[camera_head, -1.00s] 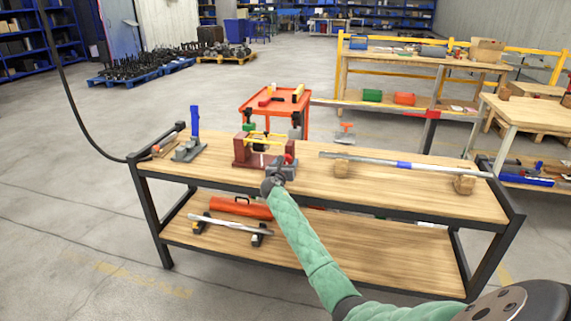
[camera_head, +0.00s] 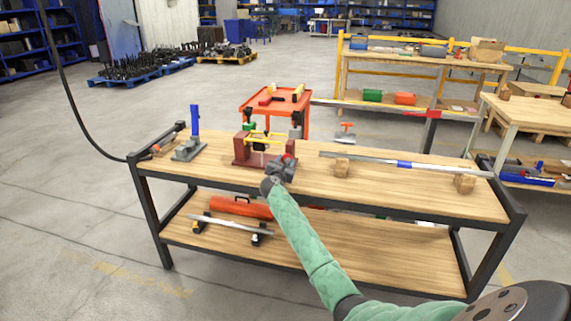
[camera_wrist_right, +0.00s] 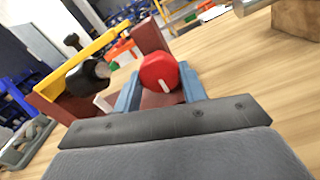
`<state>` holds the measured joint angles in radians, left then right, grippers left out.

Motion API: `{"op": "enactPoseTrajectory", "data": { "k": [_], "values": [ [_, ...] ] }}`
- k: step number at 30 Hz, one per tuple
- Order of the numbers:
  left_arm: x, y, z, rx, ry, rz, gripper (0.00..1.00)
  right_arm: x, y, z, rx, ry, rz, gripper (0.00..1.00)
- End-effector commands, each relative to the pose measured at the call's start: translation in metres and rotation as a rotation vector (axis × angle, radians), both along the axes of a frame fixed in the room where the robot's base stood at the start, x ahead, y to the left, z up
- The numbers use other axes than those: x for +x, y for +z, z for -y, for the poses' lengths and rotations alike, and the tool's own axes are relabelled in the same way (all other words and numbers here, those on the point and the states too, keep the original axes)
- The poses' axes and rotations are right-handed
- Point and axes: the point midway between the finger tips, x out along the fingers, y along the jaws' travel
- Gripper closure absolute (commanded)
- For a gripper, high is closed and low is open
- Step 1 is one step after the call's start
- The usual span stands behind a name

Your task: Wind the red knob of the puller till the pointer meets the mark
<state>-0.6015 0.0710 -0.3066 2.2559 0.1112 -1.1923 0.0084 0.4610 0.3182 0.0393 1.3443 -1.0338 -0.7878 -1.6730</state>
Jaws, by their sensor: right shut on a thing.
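The puller (camera_head: 252,148) stands on the workbench, with a dark red base and end blocks and a yellow bar along its top. Its red knob (camera_wrist_right: 160,72), with a white line on its face, sits between the two blue-grey fingers of my right gripper (camera_wrist_right: 158,88). The gripper is shut on the knob. In the head view my right gripper (camera_head: 283,165) is at the right end of the puller and largely covers the knob. The pointer and the mark cannot be made out clearly. My left gripper is out of view.
A blue-handled jack (camera_head: 194,133) stands left of the puller. A long metal bar (camera_head: 440,168) rests on wooden blocks to the right. A red tool cart (camera_head: 262,102) stands behind the bench (camera_head: 400,200). The bench's front right top is clear.

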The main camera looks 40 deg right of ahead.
Motion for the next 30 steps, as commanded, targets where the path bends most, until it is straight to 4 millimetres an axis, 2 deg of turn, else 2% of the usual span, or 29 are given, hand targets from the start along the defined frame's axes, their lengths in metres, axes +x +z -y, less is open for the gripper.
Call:
{"op": "enactPoseTrajectory", "data": {
  "k": [8,9,12,23,30],
  "values": [
    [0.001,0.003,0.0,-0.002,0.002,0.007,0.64,0.0,-0.001,0.0,0.003,0.0,0.002,0.82],
    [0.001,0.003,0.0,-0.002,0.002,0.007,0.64,0.0,-0.001,0.0,0.003,0.0,0.002,0.55],
    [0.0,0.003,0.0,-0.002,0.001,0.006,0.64,0.0,-0.001,0.0,0.003,0.0,0.002,0.37],
    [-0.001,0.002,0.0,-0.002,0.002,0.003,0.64,-0.003,-0.001,-0.004,0.003,0.0,0.002,0.37],
    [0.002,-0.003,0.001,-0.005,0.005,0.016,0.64,-0.024,-0.002,-0.029,0.003,0.002,0.003,0.37]
  ]
}}
